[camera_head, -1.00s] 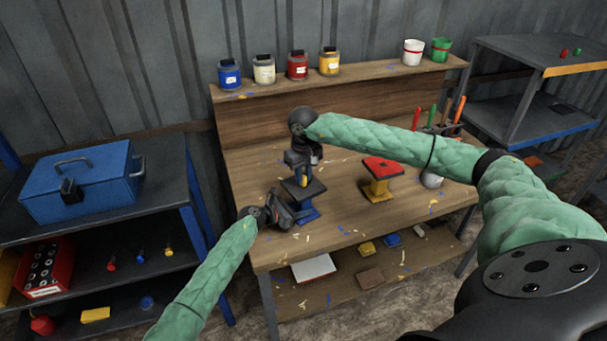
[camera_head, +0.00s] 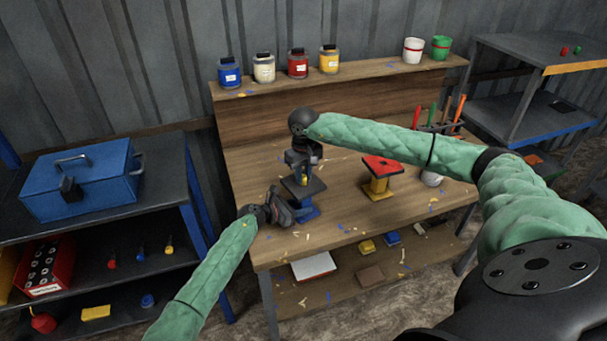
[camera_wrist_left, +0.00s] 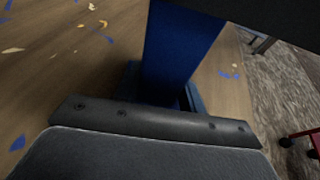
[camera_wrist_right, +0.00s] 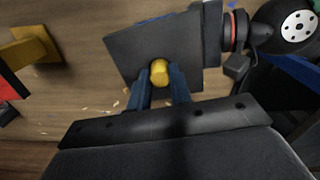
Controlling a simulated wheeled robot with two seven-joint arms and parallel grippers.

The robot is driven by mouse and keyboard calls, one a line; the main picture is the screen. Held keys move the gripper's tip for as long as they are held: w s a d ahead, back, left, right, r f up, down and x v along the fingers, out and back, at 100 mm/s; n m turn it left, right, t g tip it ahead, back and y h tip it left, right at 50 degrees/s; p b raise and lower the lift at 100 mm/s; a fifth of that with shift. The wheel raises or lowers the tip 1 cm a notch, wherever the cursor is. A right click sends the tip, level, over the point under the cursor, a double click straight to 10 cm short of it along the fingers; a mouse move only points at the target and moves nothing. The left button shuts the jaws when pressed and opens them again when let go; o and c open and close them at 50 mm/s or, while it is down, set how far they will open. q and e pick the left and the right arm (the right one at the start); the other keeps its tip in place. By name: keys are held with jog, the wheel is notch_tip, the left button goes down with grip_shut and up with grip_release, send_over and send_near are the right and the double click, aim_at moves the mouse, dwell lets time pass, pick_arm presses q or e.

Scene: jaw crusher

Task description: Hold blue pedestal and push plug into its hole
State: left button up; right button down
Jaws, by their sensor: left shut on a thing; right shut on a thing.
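The blue pedestal (camera_head: 307,207) stands on the wooden table, with a dark square plate (camera_head: 315,186) on top. My left gripper (camera_head: 287,208) is shut on its blue column, which also shows in the left wrist view (camera_wrist_left: 178,50). My right gripper (camera_head: 301,172) is above the plate, shut on the yellow plug (camera_wrist_right: 160,72). In the right wrist view the plug sits between the blue fingers, over the dark plate (camera_wrist_right: 125,50). The hole is hidden, and I cannot tell whether the plug touches the plate or is inside the hole.
A yellow pedestal (camera_head: 376,187) with a red-topped plate (camera_head: 382,164) stands to the right. Tools in a holder and a white round object (camera_head: 432,178) are farther right. Jars (camera_head: 297,66) line the back shelf. Small scraps litter the table. The front right of the tabletop is otherwise clear.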

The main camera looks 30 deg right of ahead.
jog(key=shift+f, duration=0.35)
dwell(0.6)
jog(key=c, duration=1.2)
grip_release()
jog(key=shift+r, duration=0.1)
notch_tip(320, 180, up, 12)
jog(key=shift+f, duration=0.1)
pick_arm(q)
jog(key=o, duration=0.8)
jog(key=shift+o, duration=0.2)
